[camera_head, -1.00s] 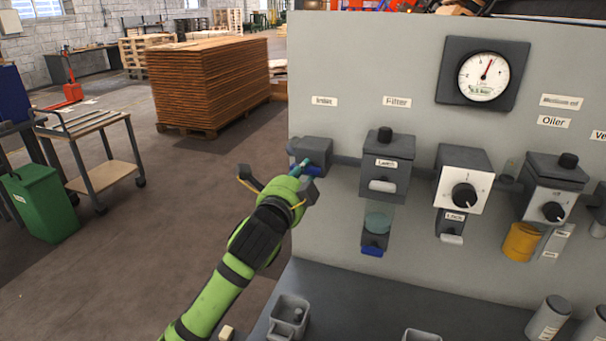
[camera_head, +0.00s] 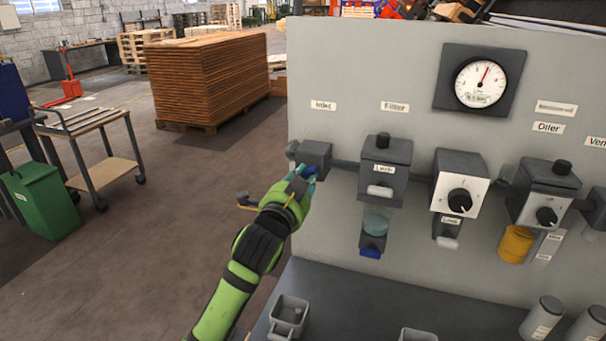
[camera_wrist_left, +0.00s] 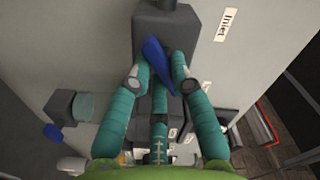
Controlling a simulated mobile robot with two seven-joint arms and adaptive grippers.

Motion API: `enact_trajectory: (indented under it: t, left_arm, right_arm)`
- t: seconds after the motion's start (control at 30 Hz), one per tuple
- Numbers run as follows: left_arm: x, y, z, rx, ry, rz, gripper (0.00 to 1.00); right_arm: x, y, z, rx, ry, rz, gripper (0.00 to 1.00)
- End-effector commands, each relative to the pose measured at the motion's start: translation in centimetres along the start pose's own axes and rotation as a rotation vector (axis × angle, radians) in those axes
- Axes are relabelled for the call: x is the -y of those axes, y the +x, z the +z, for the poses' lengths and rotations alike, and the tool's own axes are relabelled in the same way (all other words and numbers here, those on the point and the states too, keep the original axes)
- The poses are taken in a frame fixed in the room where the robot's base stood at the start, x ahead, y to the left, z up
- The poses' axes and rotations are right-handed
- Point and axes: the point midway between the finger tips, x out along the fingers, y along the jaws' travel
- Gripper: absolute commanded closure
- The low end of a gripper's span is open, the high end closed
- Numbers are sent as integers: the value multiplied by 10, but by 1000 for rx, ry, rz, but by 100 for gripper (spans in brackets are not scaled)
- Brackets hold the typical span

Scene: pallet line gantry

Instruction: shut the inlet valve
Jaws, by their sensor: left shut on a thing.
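The inlet valve (camera_head: 315,158) is a dark grey block on the left of the grey panel, under the "Inlet" label (camera_head: 323,106). Its blue handle (camera_wrist_left: 155,58) shows in the left wrist view, slanted between my teal fingers. My left gripper (camera_head: 306,172) reaches up to the valve from below left and is shut on the blue handle. In the head view the fingers and wrist hide most of the handle. In the wrist view the valve body (camera_wrist_left: 160,25) is just beyond the fingertips. My right gripper is not in view.
Right of the valve are the filter unit (camera_head: 386,158), a regulator with a black knob (camera_head: 460,182) and the oiler (camera_head: 545,185). The pressure gauge (camera_head: 480,83) has a red needle tilted slightly right of upright. A grey bin (camera_head: 289,315) stands on the dark ledge below.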

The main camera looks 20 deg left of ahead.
Motion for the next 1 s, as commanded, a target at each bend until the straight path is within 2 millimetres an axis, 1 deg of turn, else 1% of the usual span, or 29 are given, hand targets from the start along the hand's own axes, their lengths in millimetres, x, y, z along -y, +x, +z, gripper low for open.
enact_trajectory:
  t: [0.03, 0.6, 0.8, 1.0]
  left_arm:
    - [1, 0, -1, 2, -48, 1, 100]
    - [2, 0, -4, 2, -589, 0, 100]
    - [2, 0, -4, 2, -757, 1, 100]
    - [3, 0, -4, 1, -885, 0, 100]
  right_arm:
    - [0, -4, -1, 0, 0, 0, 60]
    - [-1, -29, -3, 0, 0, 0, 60]
    - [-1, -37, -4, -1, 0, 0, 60]
    - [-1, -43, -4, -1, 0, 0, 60]
